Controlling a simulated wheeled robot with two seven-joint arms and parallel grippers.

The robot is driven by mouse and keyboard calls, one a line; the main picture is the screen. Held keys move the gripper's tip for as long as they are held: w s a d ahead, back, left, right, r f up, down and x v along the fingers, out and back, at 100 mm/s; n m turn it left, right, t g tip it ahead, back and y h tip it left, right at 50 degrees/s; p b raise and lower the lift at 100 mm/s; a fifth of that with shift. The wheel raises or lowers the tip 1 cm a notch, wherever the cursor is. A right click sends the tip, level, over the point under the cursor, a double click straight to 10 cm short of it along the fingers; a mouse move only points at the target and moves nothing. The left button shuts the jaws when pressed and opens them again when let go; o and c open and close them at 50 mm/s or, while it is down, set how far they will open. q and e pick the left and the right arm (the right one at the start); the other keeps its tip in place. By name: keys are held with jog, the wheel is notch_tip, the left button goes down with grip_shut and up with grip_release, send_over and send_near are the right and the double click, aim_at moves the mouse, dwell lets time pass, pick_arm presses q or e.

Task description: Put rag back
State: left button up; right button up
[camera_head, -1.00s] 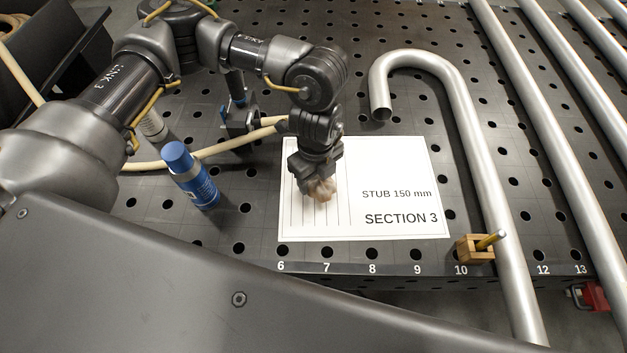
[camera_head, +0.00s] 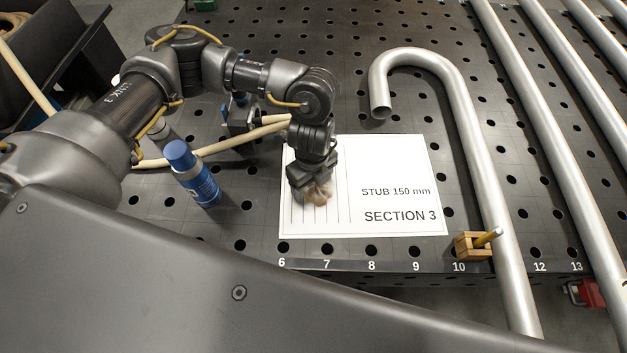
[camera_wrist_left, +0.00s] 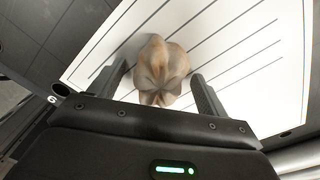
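The rag (camera_head: 319,194) is a small bunched beige-brown cloth over the lower left, lined part of the white paper sheet (camera_head: 395,215). My left gripper (camera_head: 314,184) points down with the rag between its fingertips. In the left wrist view the rag (camera_wrist_left: 160,68) shows pleats gathered toward the gripper. The fingers (camera_wrist_left: 160,80) stand on either side of it, with narrow strips of paper visible beside it near their bases. I cannot tell whether the rag touches the paper. My right gripper is not in view.
A blue-capped bottle (camera_head: 194,175) stands left of the sheet, near a beige hose (camera_head: 225,144). A hooked steel tube (camera_head: 465,130) runs along the right of the sheet. A wooden block with a pencil (camera_head: 470,247) sits at the table's front edge.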

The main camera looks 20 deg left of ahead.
pick_arm(q)
jog(key=shift+r, duration=0.25)
notch_tip(320, 180, up, 12)
jog(key=b, duration=0.1)
jog(key=shift+b, duration=0.4)
jog(key=shift+f, duration=0.15)
dwell(0.3)
